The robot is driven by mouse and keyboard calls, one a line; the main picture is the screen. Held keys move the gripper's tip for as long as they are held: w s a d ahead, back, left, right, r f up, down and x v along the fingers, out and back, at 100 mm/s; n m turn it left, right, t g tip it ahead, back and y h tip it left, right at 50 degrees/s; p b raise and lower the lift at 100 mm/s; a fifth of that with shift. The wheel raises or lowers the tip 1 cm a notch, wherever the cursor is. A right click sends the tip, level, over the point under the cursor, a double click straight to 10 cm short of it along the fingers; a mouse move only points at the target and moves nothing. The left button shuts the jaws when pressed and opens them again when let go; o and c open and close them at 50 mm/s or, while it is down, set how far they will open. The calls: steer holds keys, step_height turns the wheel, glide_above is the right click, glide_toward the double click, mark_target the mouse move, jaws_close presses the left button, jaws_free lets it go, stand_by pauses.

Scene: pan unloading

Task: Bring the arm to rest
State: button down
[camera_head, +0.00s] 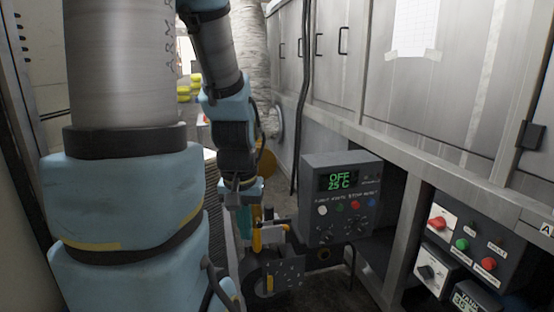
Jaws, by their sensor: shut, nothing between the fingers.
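My arm, in light blue and grey, fills the left and upper middle of the head view. It comes down in front of the equipment at the centre. My gripper (256,236) is at the low end of the arm, small and partly lost among yellow and dark parts. It is shut, and I see nothing held in it. It is left of the grey control box (340,200), close to a dark grey metal fixture (285,272). I cannot tell whether it touches the fixture.
The control box display reads OFF and 25 C. Metal cabinets (330,60) line the right side. A lower panel with red and green buttons (465,245) sits at right. Yellow items (190,88) show far behind the arm. Room around the gripper looks tight.

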step_height(320, 180, up, 27)
steer(key=p, duration=2.4)
steer(key=c, duration=1.6)
jaws_free()
